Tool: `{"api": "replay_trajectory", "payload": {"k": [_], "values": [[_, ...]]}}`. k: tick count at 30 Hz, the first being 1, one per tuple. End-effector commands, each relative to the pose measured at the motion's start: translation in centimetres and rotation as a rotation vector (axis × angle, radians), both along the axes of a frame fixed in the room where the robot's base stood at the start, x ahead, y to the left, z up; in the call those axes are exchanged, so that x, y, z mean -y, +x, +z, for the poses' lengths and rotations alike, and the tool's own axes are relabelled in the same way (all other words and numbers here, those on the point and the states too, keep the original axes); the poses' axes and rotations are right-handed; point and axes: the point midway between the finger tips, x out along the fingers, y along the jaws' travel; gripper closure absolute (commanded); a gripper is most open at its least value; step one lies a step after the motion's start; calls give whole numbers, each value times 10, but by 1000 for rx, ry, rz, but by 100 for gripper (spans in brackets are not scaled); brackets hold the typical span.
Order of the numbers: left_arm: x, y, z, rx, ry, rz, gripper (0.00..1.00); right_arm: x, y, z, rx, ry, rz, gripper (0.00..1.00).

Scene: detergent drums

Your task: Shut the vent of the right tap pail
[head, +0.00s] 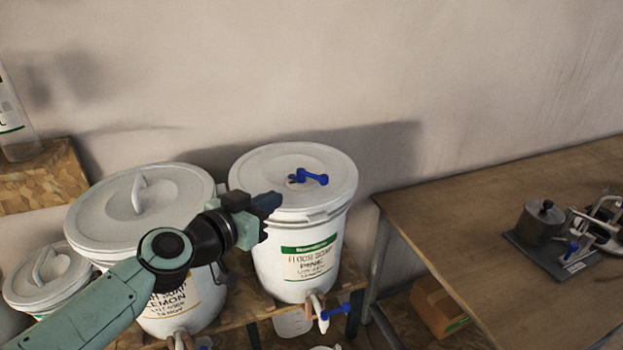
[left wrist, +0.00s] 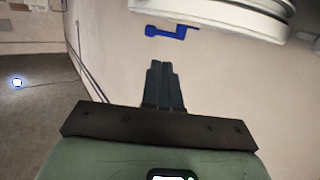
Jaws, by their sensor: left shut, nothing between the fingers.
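The right tap pail (head: 300,240) is white with a green-banded PINE label and stands on a wooden bench. Its lid (head: 265,165) carries a blue vent lever (head: 312,178), which points to the right and sticks up above the lid. A second blue lever is on the tap (head: 325,313) low at the front. My left gripper (head: 268,203) is shut and empty by the lid's front left edge, apart from the vent. In the left wrist view the shut fingers (left wrist: 163,65) point toward the blue vent lever (left wrist: 172,32) beside the lid rim (left wrist: 215,14). My right gripper is not in view.
A white LEMON pail (head: 125,215) with a handled lid stands close on the left, partly behind my left arm. A smaller lidded tub (head: 45,280) is further left. A wooden table (head: 470,240) on the right holds a metal pot (head: 538,225). The wall is behind.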

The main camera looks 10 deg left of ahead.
Motion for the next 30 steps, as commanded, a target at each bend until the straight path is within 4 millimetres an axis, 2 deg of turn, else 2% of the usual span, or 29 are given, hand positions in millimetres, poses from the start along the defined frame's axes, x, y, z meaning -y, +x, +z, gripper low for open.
{"api": "replay_trajectory", "payload": {"k": [9, 15, 21, 30], "values": [[22, 63, -15, -6, 1, -2, 100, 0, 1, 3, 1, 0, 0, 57], [33, 97, -21, -5, 0, 0, 100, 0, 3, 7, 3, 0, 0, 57], [38, 115, -25, -3, 0, 1, 100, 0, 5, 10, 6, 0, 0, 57], [39, 118, -26, -3, -1, 1, 100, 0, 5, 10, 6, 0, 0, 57]]}}
